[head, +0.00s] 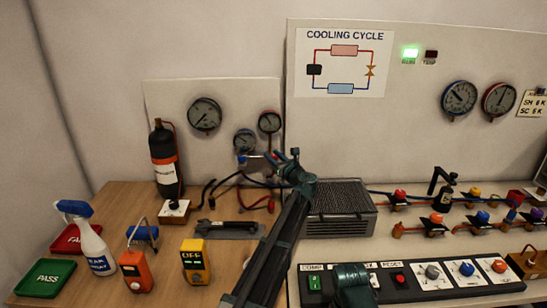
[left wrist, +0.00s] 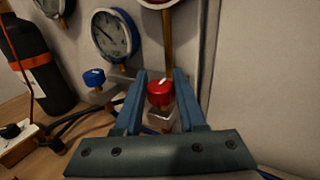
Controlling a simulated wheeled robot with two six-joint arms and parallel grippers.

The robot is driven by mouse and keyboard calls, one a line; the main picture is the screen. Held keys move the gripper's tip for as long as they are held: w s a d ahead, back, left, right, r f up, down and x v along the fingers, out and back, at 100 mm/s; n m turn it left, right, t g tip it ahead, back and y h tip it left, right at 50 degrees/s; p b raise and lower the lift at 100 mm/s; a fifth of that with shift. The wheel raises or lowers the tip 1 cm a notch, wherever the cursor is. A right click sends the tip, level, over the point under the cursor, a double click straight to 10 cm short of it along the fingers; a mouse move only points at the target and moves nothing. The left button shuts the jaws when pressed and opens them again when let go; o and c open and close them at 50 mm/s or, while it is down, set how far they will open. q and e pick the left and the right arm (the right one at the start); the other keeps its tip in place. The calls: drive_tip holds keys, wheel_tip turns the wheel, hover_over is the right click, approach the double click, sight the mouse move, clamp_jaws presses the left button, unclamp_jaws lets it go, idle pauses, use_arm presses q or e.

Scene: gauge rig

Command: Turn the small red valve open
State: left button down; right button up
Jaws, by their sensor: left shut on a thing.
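The small red valve (left wrist: 160,92) has a round red knob with a white mark on top and sits below a red-rimmed gauge on the manifold. My left gripper (left wrist: 158,88) has its two blue fingers on either side of the knob, shut on it. In the head view my left gripper (head: 277,157) reaches up to the manifold in front of the back panel, and the red knob is mostly hidden there. A blue valve knob (left wrist: 94,77) stands to the left, apart from the fingers, under a blue-rimmed gauge (left wrist: 113,34).
A black bottle (head: 164,158) with an orange band stands left of the manifold. Dark hoses lie below it. A wrench (head: 233,228) lies on a grey mat. A finned metal box (head: 340,198) stands right of my left arm, and a switch panel (head: 440,275) lies in front.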

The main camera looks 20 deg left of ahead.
use_arm(q)
drive_tip(key=c, duration=0.5)
unclamp_jaws()
drive_tip(key=shift+s, duration=0.1)
drive_tip(key=v, duration=1.3)
drive_tip(key=shift+s+d, duration=0.25)
drive_tip(key=shift+d, duration=0.05)
